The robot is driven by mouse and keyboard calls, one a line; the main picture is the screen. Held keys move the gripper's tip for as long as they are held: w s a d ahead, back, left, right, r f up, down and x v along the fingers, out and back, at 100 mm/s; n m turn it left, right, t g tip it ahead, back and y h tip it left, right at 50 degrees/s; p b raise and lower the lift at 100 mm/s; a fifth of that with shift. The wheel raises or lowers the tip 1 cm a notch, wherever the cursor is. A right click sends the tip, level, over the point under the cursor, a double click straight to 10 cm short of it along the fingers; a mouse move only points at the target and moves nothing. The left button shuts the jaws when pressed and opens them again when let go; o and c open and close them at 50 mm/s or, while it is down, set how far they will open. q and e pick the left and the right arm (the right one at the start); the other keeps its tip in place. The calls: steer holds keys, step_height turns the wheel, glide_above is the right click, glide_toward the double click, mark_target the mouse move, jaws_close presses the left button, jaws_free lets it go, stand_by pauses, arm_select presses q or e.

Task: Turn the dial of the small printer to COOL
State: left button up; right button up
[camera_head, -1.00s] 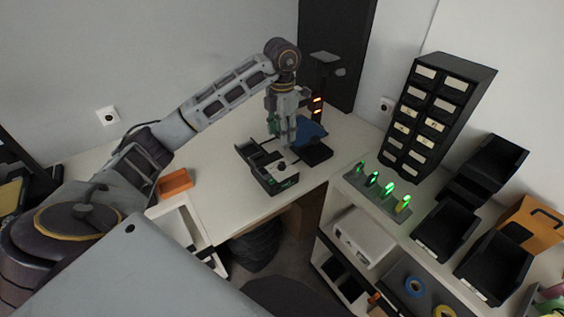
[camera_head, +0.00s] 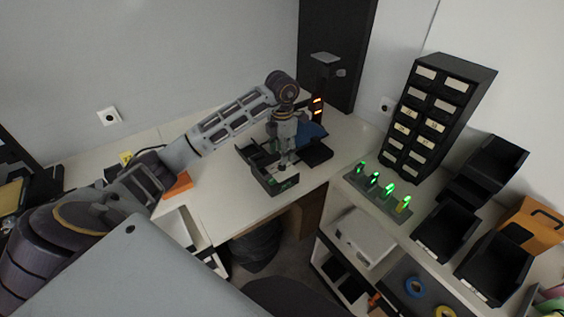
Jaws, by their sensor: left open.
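The small printer (camera_head: 262,176) is a dark machine with a light front panel, standing on the white table near its front edge. A blue part (camera_head: 311,131) shows behind my gripper. My left gripper (camera_head: 284,164) points down over the printer's front panel, where the dial is. The gripper covers the dial, so its setting cannot be read. The fingers look open, and I cannot tell whether they touch the dial. My right gripper does not show.
An orange box (camera_head: 178,184) lies on the table at the left. A rack with green-lit devices (camera_head: 377,188), a black drawer cabinet (camera_head: 437,115) and black bins (camera_head: 447,229) stand on the right shelf.

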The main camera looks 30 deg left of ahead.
mark_target(282, 167)
arm_select(q)
steer(key=shift+f+p, duration=0.3)
steer(key=shift+f, duration=2.35)
steer(key=c, duration=1)
